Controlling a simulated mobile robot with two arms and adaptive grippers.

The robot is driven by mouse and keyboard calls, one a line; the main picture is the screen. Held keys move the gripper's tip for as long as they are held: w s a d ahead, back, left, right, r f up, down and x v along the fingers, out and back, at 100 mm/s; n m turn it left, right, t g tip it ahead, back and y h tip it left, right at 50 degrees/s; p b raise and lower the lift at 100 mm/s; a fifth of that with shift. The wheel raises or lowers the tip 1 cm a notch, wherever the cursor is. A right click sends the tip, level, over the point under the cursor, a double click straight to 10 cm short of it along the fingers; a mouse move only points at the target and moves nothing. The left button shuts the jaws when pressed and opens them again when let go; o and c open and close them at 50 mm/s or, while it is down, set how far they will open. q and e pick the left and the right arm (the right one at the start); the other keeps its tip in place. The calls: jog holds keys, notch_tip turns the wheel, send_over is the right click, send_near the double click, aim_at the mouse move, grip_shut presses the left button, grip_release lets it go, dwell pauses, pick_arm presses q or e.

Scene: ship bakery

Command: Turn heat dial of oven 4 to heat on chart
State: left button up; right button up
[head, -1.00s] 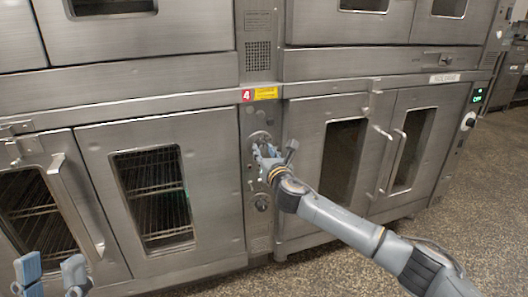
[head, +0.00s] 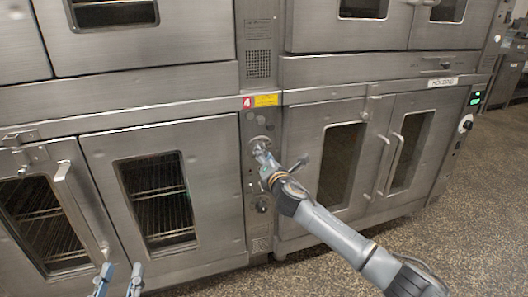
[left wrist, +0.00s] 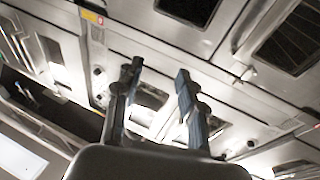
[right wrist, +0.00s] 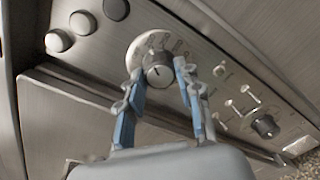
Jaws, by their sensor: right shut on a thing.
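Oven 4 has a red "4" label (head: 247,102) on the narrow panel between the lower doors. My right gripper (head: 262,148) is at this dial. In the right wrist view (right wrist: 158,70) its fingers stand on either side of the knob, shut on it. My left gripper (head: 118,270) is low at the left, in front of the oven door, touching nothing. In the left wrist view (left wrist: 158,72) its fingers are apart and empty. No heat chart is in view.
A second, dark knob (right wrist: 265,127) sits lower on the same panel, with small switches (right wrist: 236,102) between. Oven doors with windows flank the panel, and a door handle (head: 78,210) juts out at left. Speckled floor (head: 450,185) is open at right.

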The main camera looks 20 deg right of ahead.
pick_arm(q)
jog(key=s+a+f+g+y+p, duration=0.2)
jog(key=s+a+f+g, duration=0.1)
jog(key=s+f+g, duration=0.4)
jog(key=s+a+f+g+y+p, duration=0.2)
jog(key=f+g, duration=0.3)
jog(key=f, duration=0.5)
jog(key=s+a+g+p, duration=0.2)
jog(key=s+g+p, duration=0.2)
jog(key=s, duration=0.4)
jog(key=p+x, duration=0.2)
jog(key=x, duration=0.7)
jog(key=shift+s+a+f+n+g+y, duration=0.2)
jog(key=shift+s+f+n+g+y, duration=0.1)
jog(key=shift+s+n, duration=0.1)
pick_arm(e)
jog(key=shift+d+m+y, duration=0.1)
jog(key=shift+m+y, duration=0.2)
jog(key=shift+m, duration=5.9)
jog(key=shift+m+y, duration=0.3)
jog(key=shift+m, duration=5.9)
pick_arm(q)
jog(key=shift+f, duration=0.1)
pick_arm(e)
jog(key=o, duration=1.2)
jog(key=shift+c, duration=0.2)
